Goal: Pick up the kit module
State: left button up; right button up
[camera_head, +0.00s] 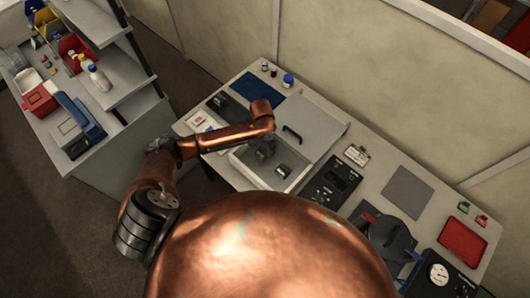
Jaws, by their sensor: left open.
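My left gripper (264,151) hangs at the end of the copper arm, pointing down over an open light-grey case. It is open, though its fingers are small and dark in the picture. The open case (240,172) has its lid (312,128), with a dark handle, raised on the far side. A small dark block with a lighter top, probably the kit module (282,170), lies inside the case, just right of and below the gripper. I see a gap between them.
A black panel device (333,181) stands right of the case. A grey mat (405,192), a red tray (464,241) and a gauge box (438,273) are further right. A blue mat (257,86) and small bottles lie behind. A shelf unit (120,85) stands left.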

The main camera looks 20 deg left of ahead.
aim_at(262, 150)
pick_arm(q)
jog(key=shift+w+f, duration=0.2)
jog(key=shift+f, duration=0.55)
jog(key=shift+w+a+f+p, duration=0.15)
jog(key=shift+w+f, duration=0.05)
jog(key=shift+f, duration=1.55)
jog(key=shift+w+a+f+p, duration=0.1)
jog(key=shift+w+f+p, duration=0.05)
jog(key=shift+f, duration=1.6)
jog(key=shift+c, duration=0.4)
jog(key=c, duration=1.3)
